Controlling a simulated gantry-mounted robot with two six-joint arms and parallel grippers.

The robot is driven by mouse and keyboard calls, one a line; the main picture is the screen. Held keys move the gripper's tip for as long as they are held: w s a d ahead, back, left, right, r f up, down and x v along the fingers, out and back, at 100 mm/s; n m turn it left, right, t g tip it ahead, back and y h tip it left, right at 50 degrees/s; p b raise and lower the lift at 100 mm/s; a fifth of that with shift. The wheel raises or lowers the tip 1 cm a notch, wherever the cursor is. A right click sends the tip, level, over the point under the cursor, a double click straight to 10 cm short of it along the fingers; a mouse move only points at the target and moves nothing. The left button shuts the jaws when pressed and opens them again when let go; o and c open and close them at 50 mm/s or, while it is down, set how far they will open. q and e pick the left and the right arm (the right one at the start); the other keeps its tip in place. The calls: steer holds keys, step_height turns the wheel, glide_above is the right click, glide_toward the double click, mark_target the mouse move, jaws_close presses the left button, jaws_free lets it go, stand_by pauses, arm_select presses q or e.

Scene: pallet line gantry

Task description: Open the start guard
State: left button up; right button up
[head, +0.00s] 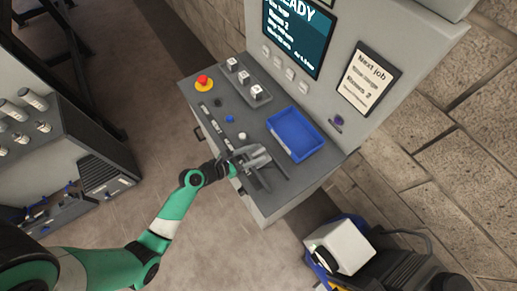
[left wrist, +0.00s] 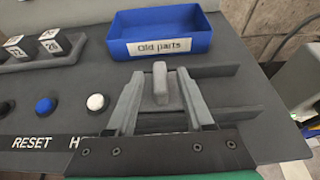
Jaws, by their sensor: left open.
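The start guard appears to be the grey part at the front right of the console; its small upright grey tab (left wrist: 160,82) shows in the left wrist view. My left gripper (head: 255,161) is over this part in the head view and covers much of it. In the left wrist view my left gripper (left wrist: 161,98) is open, with one finger on each side of the tab and a visible gap to each. The start button cannot be made out. My right gripper is not in view.
A blue "Old parts" tray (head: 296,134) sits just behind the guard. A white button (left wrist: 95,102) and a blue button (left wrist: 45,106) are to its left. A red emergency stop (head: 204,81) is at the console's far left. A screen (head: 298,35) stands behind.

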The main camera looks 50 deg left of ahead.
arm_select(q)
steer(key=shift+x, duration=1.05)
jaws_close()
stand_by(0.6)
